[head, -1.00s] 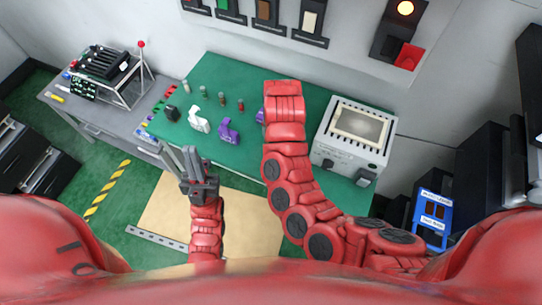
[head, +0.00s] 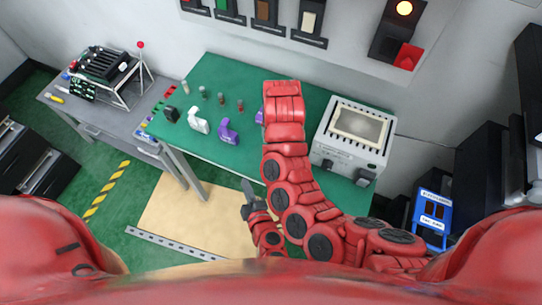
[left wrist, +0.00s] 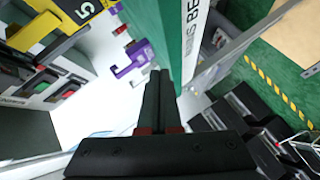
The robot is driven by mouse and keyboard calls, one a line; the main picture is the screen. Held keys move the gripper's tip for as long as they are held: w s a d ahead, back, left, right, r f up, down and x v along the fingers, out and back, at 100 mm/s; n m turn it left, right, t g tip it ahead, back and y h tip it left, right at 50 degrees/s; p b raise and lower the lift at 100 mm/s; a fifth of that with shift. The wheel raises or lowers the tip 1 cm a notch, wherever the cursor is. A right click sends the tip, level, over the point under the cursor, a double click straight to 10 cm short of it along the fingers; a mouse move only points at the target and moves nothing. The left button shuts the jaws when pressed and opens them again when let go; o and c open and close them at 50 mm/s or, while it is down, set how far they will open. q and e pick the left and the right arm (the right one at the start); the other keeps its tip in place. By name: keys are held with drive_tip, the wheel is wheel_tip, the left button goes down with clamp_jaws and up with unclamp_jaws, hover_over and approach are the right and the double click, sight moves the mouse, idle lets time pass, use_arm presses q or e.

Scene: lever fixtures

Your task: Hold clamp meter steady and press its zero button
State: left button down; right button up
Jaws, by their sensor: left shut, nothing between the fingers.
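No clamp meter can be told for certain. In the head view a purple part (head: 259,115) shows beside my right arm, which hides the rest. My left gripper (head: 247,186) is shut and empty, in front of the green bench's near edge. Its closed fingers show in the left wrist view (left wrist: 158,76), apart from the purple piece (left wrist: 132,60). My right gripper is hidden behind its arm. No zero button can be made out.
The green bench (head: 205,75) holds a white piece (head: 198,121), a purple piece (head: 228,132) and a grey instrument (head: 338,148) at right. A grey side table (head: 90,117) stands left. My right arm blocks the bench's middle.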

use_arm(q)
drive_tip(key=d, duration=0.1)
drive_tip(key=d+f+h, duration=0.1)
drive_tip(key=s+d, duration=0.1)
drive_tip(key=shift+d+f+g+h, duration=0.2)
drive_tip(key=shift+f+g+h, duration=0.1)
drive_tip(key=shift+f+h, duration=0.1)
drive_tip(key=shift+w, duration=0.1)
drive_tip(key=shift+w+d, duration=0.55)
drive_tip(key=shift+w, duration=0.75)
drive_tip(key=shift+w+d, duration=0.55)
drive_tip(key=shift+w, duration=0.8)
drive_tip(key=shift+w+d, duration=0.55)
drive_tip(key=shift+w, duration=0.75)
drive_tip(key=shift+w, duration=0.1)
drive_tip(key=shift+w+d, duration=0.15)
drive_tip(key=shift+w, duration=0.1)
drive_tip(key=shift+w+d, duration=0.15)
drive_tip(key=shift+w, duration=0.3)
drive_tip(key=shift+s, duration=0.1)
drive_tip(key=shift+s+a+r, duration=0.1)
drive_tip(key=shift+s+a, duration=0.2)
drive_tip(key=shift+s, duration=0.45)
